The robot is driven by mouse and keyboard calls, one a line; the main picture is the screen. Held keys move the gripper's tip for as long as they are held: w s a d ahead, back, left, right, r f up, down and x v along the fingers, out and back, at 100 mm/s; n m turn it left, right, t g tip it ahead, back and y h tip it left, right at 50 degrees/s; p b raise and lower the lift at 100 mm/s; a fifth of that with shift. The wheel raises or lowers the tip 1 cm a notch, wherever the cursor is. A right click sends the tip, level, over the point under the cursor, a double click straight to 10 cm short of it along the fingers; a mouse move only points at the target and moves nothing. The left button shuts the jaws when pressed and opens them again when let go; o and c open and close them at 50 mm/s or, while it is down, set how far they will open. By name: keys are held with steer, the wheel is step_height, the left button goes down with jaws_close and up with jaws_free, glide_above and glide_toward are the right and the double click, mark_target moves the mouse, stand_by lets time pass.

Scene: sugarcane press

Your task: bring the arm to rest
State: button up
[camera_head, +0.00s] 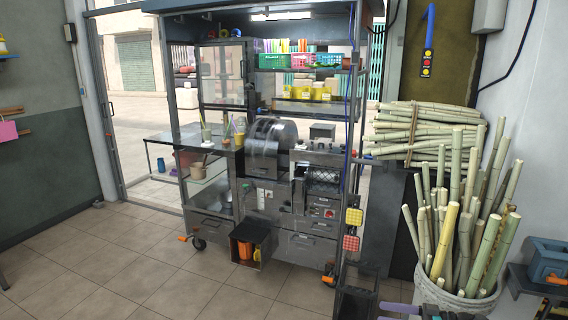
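A white bucket (455,300) at the right holds several upright cane stalks (470,235). More cane lies in a stacked bundle (425,130) behind it.
Tiled floor (110,260) is open at the left and front of the cart. An open drawer or bin (250,243) juts out low on the cart. A dark frame (357,290) stands at the bottom centre-right. A blue tool (548,252) sits at the right edge.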

steer(key=s+a+f+g+h, duration=0.1)
steer(key=s+a+f+g, duration=0.25)
steer(key=a+f, duration=0.4)
steer(key=s+a+f+m+g+h, duration=0.1)
steer(key=s+a+f+g, duration=0.1)
steer(key=s+a+f, duration=0.45)
steer(key=s+a+f+g+h, duration=0.1)
steer(key=s+a+f+g, duration=0.2)
steer(key=a+f, duration=0.55)
steer(key=s+a+f+m+g+h, duration=0.15)
steer(key=s+f+h, duration=0.35)
steer(key=s, duration=0.5)
steer(key=s+a+f+m+g+h, duration=0.1)
steer(key=s+f+g+h, duration=0.2)
steer(key=s+f, duration=0.55)
steer(key=s+d+f+m+t+h, duration=0.1)
steer(key=d+m+h, duration=0.3)
steer(key=d, duration=0.5)
steer(key=shift+s+f+m+h, duration=0.3)
steer(key=shift+s+m, duration=0.2)
steer(key=shift+m, duration=0.45)
